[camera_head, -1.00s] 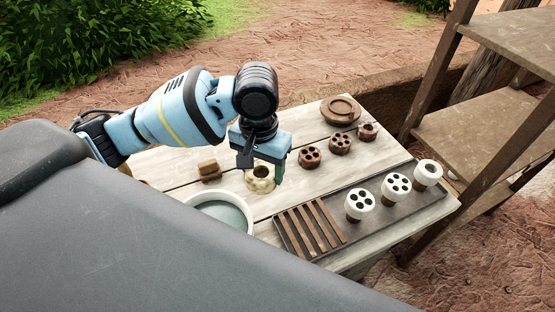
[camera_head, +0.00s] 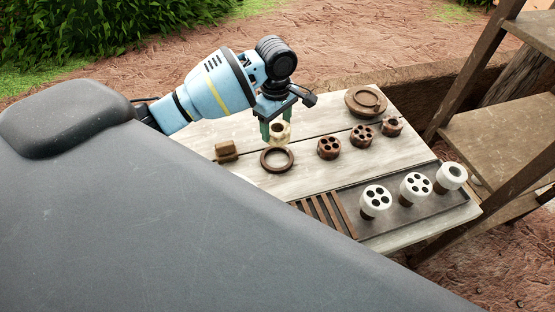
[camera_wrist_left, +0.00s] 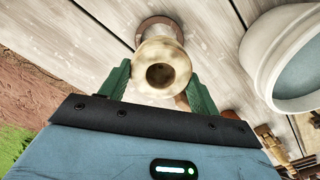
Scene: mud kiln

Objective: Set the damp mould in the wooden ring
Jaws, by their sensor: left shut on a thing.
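The damp mould (camera_head: 280,131) is a small cream-coloured, lumpy piece with a round hole in its top. My left gripper (camera_head: 278,134) is shut on it, one green finger on each side, and holds it roughly upright. The wooden ring (camera_head: 277,160) is dark brown and lies flat and empty on the table, just below the mould in the head view. In the left wrist view the mould (camera_wrist_left: 161,70) sits between the fingers, and part of the ring (camera_wrist_left: 157,23) shows behind it. My right gripper is not in view.
A wooden block (camera_head: 227,150) lies left of the ring. Several brown pieces (camera_head: 329,148) and a round wooden disc (camera_head: 366,101) stand to the right. A dark tray (camera_head: 403,220) holds slats and white pieces at the front. A white basin (camera_wrist_left: 262,75) shows in the wrist view.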

